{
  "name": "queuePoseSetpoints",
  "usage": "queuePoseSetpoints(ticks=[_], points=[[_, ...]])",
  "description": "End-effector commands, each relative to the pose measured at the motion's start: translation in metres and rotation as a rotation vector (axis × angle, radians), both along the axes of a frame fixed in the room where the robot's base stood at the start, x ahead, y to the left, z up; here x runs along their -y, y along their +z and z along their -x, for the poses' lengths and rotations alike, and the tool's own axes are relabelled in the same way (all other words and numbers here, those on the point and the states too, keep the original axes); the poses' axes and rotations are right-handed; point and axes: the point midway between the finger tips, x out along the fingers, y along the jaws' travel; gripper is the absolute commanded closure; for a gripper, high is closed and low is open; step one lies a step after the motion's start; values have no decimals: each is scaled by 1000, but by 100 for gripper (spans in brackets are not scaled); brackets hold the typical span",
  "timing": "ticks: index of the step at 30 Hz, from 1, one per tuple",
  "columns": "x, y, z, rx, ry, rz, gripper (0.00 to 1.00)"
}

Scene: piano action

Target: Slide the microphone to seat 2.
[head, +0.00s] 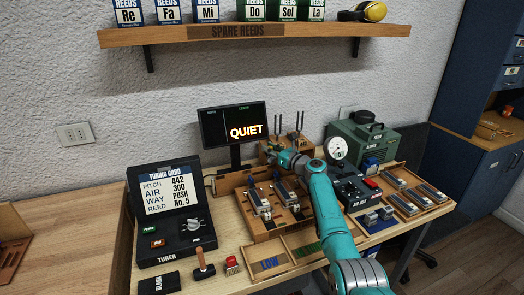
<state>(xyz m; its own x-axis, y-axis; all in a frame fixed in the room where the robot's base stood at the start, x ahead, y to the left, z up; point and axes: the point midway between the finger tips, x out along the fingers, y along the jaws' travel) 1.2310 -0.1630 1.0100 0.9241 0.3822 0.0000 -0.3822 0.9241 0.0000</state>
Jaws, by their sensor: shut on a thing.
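My gripper (272,154) is at the back of the wooden reed tray (262,232), just in front of a wooden block with dark upright prongs. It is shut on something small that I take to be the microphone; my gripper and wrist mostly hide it. The tray holds metal reed pieces (258,203) on its left and more (284,193) on its right. Seat numbers are too small to read, so I cannot tell which one is seat 2.
A monitor (232,122) reading QUIET stands behind on the left. The tuner (170,215) is at the left. A green machine with a gauge (366,143) and a dark control box (354,190) stand right of my arm. A shelf (260,35) overhangs the wall.

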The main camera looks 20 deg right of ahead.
Motion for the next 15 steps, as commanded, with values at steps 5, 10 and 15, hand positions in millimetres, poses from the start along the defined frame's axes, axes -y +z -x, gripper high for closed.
queuePoseSetpoints(ticks=[5,10,15], points=[[1,-1,0,0,1,0,100],[1,-1,0,-1,0,0,100],[1,0,0,0,0,0,51]])
